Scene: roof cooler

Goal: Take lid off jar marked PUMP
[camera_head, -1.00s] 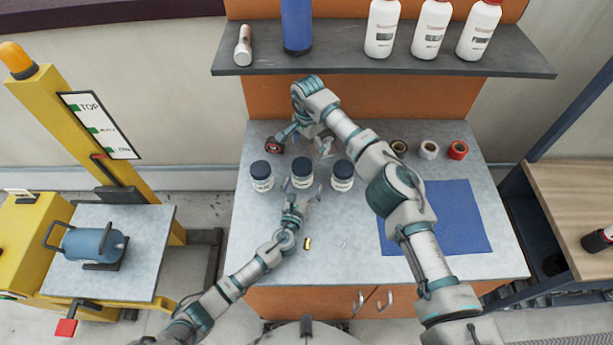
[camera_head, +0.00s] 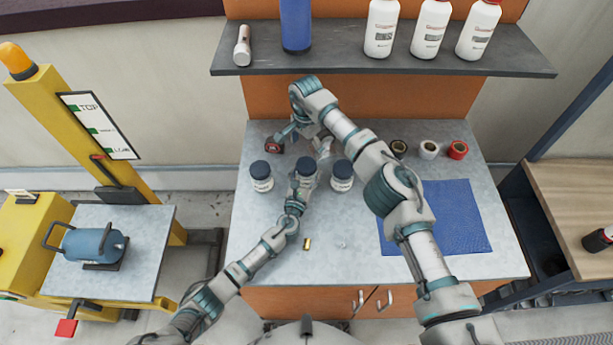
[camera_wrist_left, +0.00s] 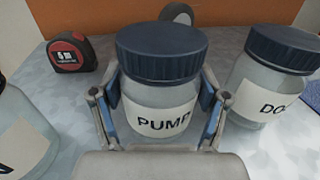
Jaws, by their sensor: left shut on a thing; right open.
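The jar marked PUMP (camera_wrist_left: 163,120) stands upright on the bench, filling the middle of the left wrist view. Its dark blue ribbed lid (camera_wrist_left: 162,50) is on it. In the head view it is the middle of three jars, and its lid (camera_head: 306,165) shows above my gripper. My left gripper (camera_wrist_left: 158,112) is shut on the jar's body, one finger on each side, below the lid. My right gripper (camera_head: 318,146) is open behind the jars, partly hidden by its own arm; nothing shows between its fingers.
A jar (camera_head: 261,178) stands left of PUMP and another jar (camera_head: 342,176) stands right. A tape measure (camera_wrist_left: 73,52) lies behind. Tape rolls (camera_head: 429,150) and a blue mat (camera_head: 452,215) are at right. A shelf (camera_head: 330,62) overhangs the bench's back.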

